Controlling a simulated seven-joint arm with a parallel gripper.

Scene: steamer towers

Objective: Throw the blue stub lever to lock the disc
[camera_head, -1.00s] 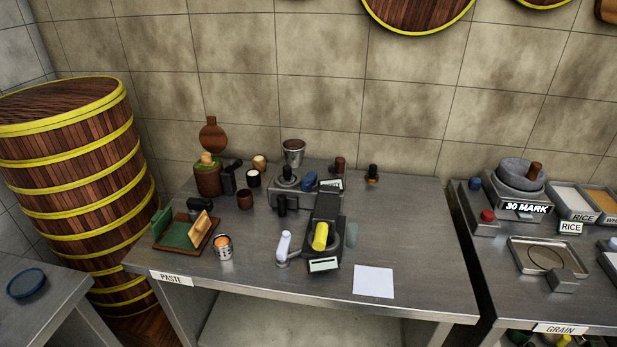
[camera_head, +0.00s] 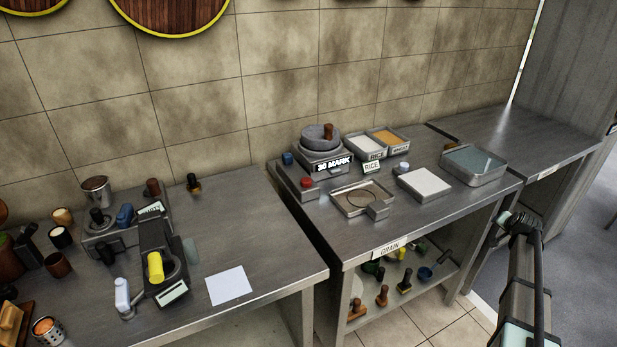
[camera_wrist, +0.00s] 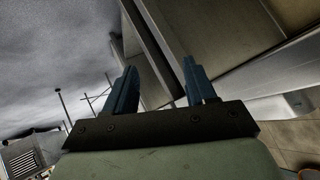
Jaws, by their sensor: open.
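A blue stub (camera_head: 288,158) stands at the back left of the device with the round grey stone disc (camera_head: 320,133) on the grain table. Another blue piece (camera_head: 125,215) sits on the grey device of the left table; I cannot tell for certain which is the lever. The disc carries a brown upright knob (camera_head: 328,131). My gripper (camera_wrist: 160,85) is open and empty in the wrist view, its two blue fingers apart. In the head view only my arm shows at the lower right, well away from both blue pieces. The wrist view shows neither the lever nor the disc.
A red button (camera_head: 306,182) is in front of the blue stub. Rice and grain trays (camera_head: 388,141), a shallow metal tray (camera_head: 361,197) and a white tray (camera_head: 424,184) crowd the grain table. A gap separates the left table. The far-right table (camera_head: 520,140) is mostly clear.

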